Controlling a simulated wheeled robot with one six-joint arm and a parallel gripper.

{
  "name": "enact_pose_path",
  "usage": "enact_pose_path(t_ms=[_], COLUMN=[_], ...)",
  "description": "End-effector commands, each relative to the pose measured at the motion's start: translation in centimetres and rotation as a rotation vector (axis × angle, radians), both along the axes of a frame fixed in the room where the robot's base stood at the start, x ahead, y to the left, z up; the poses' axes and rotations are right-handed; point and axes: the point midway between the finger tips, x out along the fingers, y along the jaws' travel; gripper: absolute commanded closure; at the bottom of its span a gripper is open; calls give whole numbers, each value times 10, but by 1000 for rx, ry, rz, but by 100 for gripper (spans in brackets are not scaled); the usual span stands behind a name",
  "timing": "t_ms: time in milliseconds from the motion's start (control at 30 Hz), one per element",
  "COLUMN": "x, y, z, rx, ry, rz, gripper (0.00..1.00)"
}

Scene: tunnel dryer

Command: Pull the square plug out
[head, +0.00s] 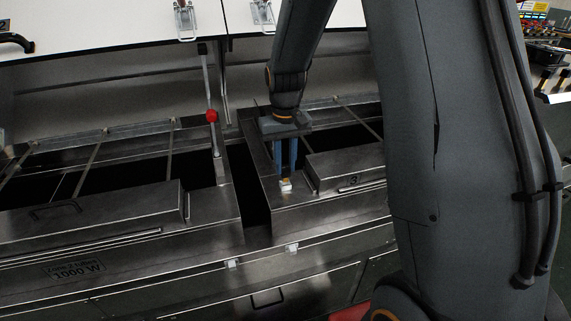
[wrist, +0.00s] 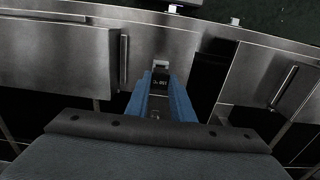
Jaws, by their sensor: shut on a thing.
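My gripper (head: 286,178) has two blue fingers that point down at the dryer's metal top, right of the dark gap. In the wrist view my gripper (wrist: 160,88) is shut on a small dark block with pale lettering, which I take to be the square plug (wrist: 160,80). A pale piece (wrist: 160,65) shows just beyond it. In the head view a small white piece (head: 286,187) shows at the fingertips, against the metal surface. The fingers hide the plug's sides, and I cannot tell whether it is still seated.
A lever with a red knob (head: 212,116) stands left of my gripper. A raised metal cover (head: 345,167) lies close on the right, and a handled cover (head: 90,210) lies on the left. Dark openings lie behind. Raised white lids (head: 110,22) hang above.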

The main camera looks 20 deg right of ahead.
Motion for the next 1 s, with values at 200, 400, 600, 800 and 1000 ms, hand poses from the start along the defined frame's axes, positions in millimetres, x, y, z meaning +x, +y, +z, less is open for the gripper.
enact_pose_path(t_ms=[200, 400, 600, 800, 1000], x=[0, 0, 0, 0, 0], y=[0, 0, 0, 0, 0], z=[4, 4, 12, 27, 42], rx=[0, 0, 0, 0, 0], ry=[0, -1, -1, -2, -1], rz=[0, 0, 0, 0, 0], gripper=[100, 100, 100, 100, 100])
